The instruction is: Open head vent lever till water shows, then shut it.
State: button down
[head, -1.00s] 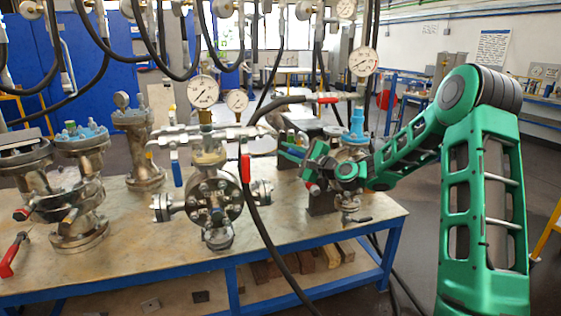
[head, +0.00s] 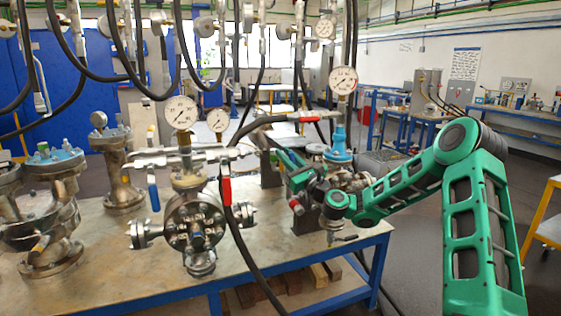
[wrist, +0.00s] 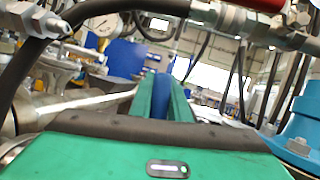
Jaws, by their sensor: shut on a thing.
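My gripper (head: 285,157) is beside the right-hand flanged vessel with the blue top (head: 338,148), at its left. In the wrist view my two green fingers (wrist: 160,90) are closed on a narrow blue piece (wrist: 162,98), which looks like a lever handle. I cannot tell what valve it belongs to, as the fingers hide much of it. A red lever (head: 309,117) sits above, on the hose line. The middle vessel (head: 195,222) carries a blue lever (head: 153,193) and a red lever (head: 226,190) on its manifold. I see no water.
Pressure gauges (head: 181,112) stand over the vessels, one more on the right (head: 343,80). Black hoses (head: 245,245) hang across the bench (head: 115,280). More flanged vessels (head: 122,175) stand at the left. The floor right of the bench is open.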

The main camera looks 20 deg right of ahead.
jog(key=shift+w+d+f+m+t+h, duration=0.2)
jog(key=shift+d+m+h, duration=0.25)
jog(key=shift+m, duration=0.3)
jog(key=shift+s+d+f+m+t+h, duration=0.1)
jog(key=shift+d+m+t+h, duration=0.25)
jog(key=shift+m, duration=0.4)
jog(key=shift+d, duration=0.1)
jog(key=c, duration=1.7)
grip_release()
jog(key=shift+o, duration=0.2)
jog(key=shift+r, duration=0.2)
jog(key=v, duration=1)
jog(key=shift+s+f, duration=0.15)
jog(key=shift+s, duration=0.1)
jog(key=shift+d, duration=0.15)
